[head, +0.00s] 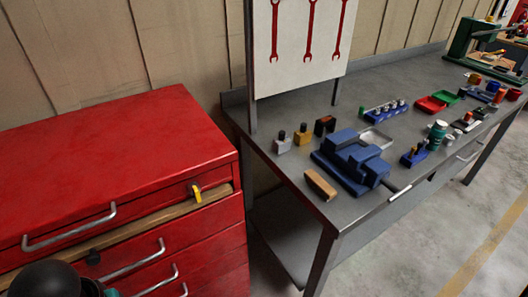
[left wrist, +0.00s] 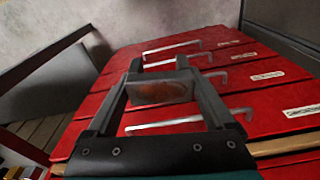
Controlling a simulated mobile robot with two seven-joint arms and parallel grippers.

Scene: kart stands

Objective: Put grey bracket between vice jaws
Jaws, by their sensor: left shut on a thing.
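My left gripper (left wrist: 160,80) is shut on a small grey block with a brownish patch on its face, which I take to be the grey bracket (left wrist: 160,92). It is held up in front of the red drawers, away from the bench. The head view does not clearly show this gripper or the block. The blue vice (head: 350,160) stands near the front left of the workbench, well to the right of the chest. Its jaw gap is too small to make out. My right gripper is in neither view.
The red tool chest (head: 110,165) fills the left, with projecting handles (head: 70,228). The grey workbench (head: 262,125) carries a wooden block (head: 321,184), a pale grey piece with a dark top (head: 282,143), a yellow one (head: 303,135) and a metal tray (head: 376,138). Floor is clear in front of the bench.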

